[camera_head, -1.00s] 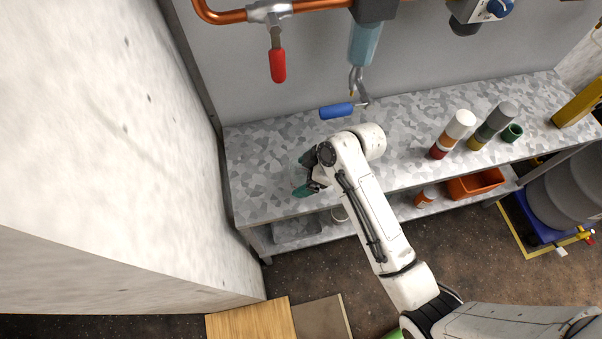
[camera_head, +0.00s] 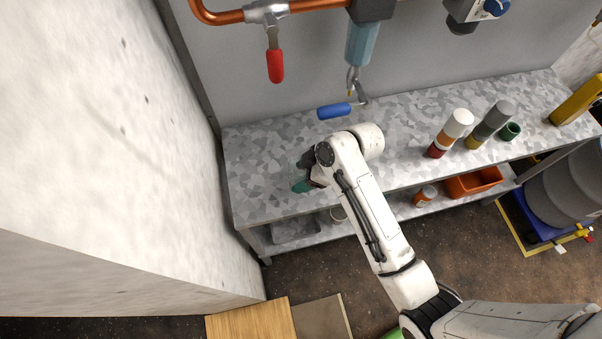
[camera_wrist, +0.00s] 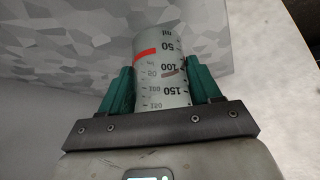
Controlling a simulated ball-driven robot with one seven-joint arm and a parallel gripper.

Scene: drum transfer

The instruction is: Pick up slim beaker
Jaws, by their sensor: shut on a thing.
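The slim beaker (camera_wrist: 158,62) is a greyish clear cylinder with black graduation marks and a red band. In the wrist view it stands between the two green fingers of my gripper (camera_wrist: 160,86), which are shut on its sides. In the head view my gripper (camera_head: 303,172) is over the left part of the metal bench, and the beaker is hidden there behind the gripper and wrist. I cannot tell whether the beaker touches the bench top.
The patterned metal bench (camera_head: 260,150) has a pale wall close on its left. An orange bin (camera_head: 474,182) is on the lower shelf.

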